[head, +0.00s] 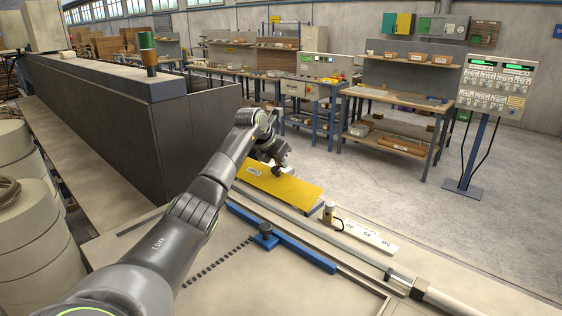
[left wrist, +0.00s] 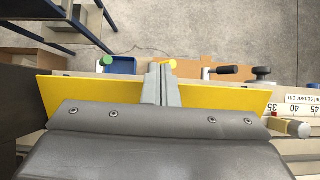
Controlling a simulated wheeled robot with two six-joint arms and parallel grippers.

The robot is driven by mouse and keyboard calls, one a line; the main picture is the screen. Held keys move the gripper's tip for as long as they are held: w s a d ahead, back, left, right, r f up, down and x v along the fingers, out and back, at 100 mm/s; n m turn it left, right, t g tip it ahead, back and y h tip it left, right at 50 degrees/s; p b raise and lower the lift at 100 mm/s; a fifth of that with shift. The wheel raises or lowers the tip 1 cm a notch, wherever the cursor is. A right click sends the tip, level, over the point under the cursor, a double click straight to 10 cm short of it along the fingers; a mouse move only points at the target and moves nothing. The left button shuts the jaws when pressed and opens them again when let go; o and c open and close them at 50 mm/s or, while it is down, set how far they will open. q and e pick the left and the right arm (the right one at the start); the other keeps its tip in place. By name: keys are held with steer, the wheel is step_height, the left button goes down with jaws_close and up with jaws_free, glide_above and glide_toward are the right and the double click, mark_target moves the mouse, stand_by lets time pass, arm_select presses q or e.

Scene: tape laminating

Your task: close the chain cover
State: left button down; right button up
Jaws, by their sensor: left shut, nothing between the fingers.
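The yellow chain cover (head: 297,190) is a flat plate beside the far edge of the machine bed, with a small label on it. It looks nearly flat or slightly tilted; I cannot tell whether it is fully down. My left gripper (head: 277,171) is at the cover's upper side, shut and empty. In the left wrist view the shut fingers (left wrist: 161,72) point across the middle of the yellow cover (left wrist: 215,96). I cannot tell whether they touch it. My gripper body hides part of the cover there. My right gripper is in neither view.
A blue rail with a dark knob (head: 265,232) lies on the machine bed nearby. A scale strip (head: 365,236) and a metal rod (head: 405,283) lie to the right. A tall dark panelled housing (head: 140,125) stands at left. The floor (head: 390,185) beyond is clear.

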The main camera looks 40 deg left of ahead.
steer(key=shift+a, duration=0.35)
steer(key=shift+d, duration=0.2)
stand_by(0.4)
arm_select(q)
steer(key=shift+r, duration=0.1)
